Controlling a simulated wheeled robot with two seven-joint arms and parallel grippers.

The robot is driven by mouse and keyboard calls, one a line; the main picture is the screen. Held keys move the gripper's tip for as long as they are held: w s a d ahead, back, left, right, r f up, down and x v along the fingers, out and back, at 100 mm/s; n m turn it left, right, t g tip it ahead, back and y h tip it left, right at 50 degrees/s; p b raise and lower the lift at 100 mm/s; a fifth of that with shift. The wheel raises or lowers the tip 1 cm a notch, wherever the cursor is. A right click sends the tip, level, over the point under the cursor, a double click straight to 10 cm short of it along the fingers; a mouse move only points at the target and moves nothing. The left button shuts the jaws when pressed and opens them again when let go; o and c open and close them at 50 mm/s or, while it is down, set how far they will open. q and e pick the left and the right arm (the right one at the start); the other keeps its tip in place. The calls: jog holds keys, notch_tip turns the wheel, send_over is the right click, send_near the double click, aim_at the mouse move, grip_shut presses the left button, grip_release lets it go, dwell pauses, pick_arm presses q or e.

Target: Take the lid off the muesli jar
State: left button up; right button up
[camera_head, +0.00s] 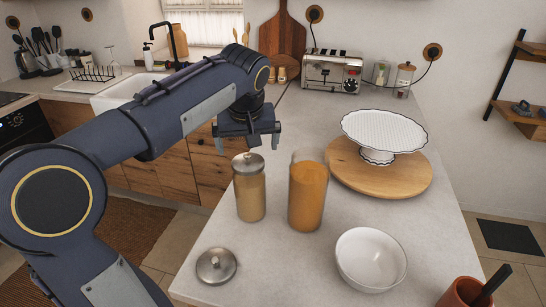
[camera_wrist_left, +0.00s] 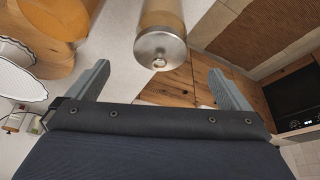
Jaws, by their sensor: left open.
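The muesli jar (camera_head: 250,195) stands upright on the counter, a clear jar with tan contents and a metal lid (camera_head: 247,163) on top. In the left wrist view the lid (camera_wrist_left: 160,48) shows from above with its small knob, and part of the jar body (camera_wrist_left: 162,12) shows beyond it. My left gripper (camera_head: 248,143) is open and empty, above and behind the jar. In the left wrist view its two fingers (camera_wrist_left: 160,82) are spread wide, with the lid ahead of the gap and not touched. My right gripper is not in view.
An orange-filled jar (camera_head: 308,196) without a lid stands close right of the muesli jar. A loose metal lid (camera_head: 216,265) lies at the counter's front left. A white bowl (camera_head: 370,259) and a cake stand (camera_head: 384,133) on a wooden board (camera_head: 350,170) are to the right.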

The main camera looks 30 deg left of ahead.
aim_at(248, 157)
pick_arm(q)
jog(key=shift+w+a, duration=0.15)
jog(key=shift+w, duration=0.4)
jog(key=x, duration=0.7)
jog(key=shift+s+a+f+p, duration=0.15)
jog(key=shift+a+p, duration=0.1)
jog(key=shift+p, duration=0.1)
jog(key=c, duration=1)
